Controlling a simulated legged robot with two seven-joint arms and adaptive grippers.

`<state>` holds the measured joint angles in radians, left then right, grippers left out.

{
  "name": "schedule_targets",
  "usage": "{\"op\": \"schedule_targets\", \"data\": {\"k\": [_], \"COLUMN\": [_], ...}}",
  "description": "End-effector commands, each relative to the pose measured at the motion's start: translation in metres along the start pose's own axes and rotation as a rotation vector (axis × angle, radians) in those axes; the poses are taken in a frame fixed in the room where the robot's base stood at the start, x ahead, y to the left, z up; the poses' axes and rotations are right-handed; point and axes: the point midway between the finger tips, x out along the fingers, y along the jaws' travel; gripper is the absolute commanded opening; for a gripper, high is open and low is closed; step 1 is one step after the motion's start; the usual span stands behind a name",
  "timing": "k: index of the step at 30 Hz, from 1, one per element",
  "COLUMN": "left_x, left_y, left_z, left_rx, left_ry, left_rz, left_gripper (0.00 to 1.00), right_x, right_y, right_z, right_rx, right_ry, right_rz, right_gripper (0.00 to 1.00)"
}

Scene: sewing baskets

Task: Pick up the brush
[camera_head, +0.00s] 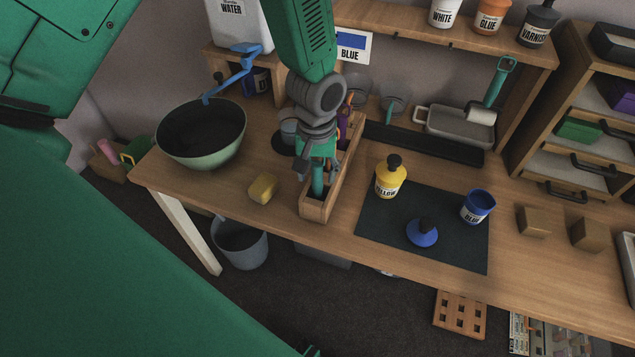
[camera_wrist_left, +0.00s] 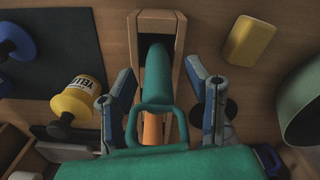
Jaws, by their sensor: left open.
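A teal handle, which looks like the brush (camera_head: 318,181), stands in the front end of a narrow wooden box (camera_head: 313,210) on the bench. In the left wrist view the teal handle (camera_wrist_left: 155,75) lies between the two fingers, inside the box (camera_wrist_left: 155,22). I cannot see its bristles. My left gripper (camera_head: 318,168) points down over the box. It is open, with one finger on each side of the handle, and a gap shows on both sides in the wrist view (camera_wrist_left: 161,82). My right gripper is not in view.
A yellow sponge (camera_head: 263,188) and a green bowl (camera_head: 200,148) are left of the box. A yellow bottle (camera_head: 391,182), a blue pot (camera_head: 477,209) and a blue stopper-like piece (camera_head: 422,235) stand on a dark mat (camera_head: 385,235) to the right. An orange item (camera_wrist_left: 152,128) is also in the box.

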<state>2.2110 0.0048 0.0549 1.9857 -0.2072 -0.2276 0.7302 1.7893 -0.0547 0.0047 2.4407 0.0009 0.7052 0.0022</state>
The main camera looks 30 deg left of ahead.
Motion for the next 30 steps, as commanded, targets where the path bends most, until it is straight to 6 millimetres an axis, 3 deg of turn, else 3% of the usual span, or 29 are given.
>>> {"op": "schedule_targets", "data": {"k": [5, 8, 9, 20, 30], "left_x": [-0.001, -0.001, -0.001, -0.005, -0.068], "left_y": [0.002, 0.002, 0.002, 0.000, 0.001], "left_z": [0.001, 0.001, 0.001, -0.001, -0.001], "left_rx": [0.001, 0.002, 0.002, 0.001, 0.002], "left_ry": [0.001, 0.001, 0.001, 0.001, 0.005], "left_rz": [-0.001, -0.002, -0.002, 0.001, 0.002], "left_gripper": [0.41, 0.05, 0.00, 0.00, 0.00], "right_x": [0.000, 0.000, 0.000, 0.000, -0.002], "right_y": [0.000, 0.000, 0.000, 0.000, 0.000], "right_z": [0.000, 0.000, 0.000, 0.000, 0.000], "right_rx": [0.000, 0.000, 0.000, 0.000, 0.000], "right_ry": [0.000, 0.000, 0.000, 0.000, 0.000], "right_rz": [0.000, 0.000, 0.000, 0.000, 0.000], "right_gripper": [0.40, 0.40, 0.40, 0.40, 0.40]}}
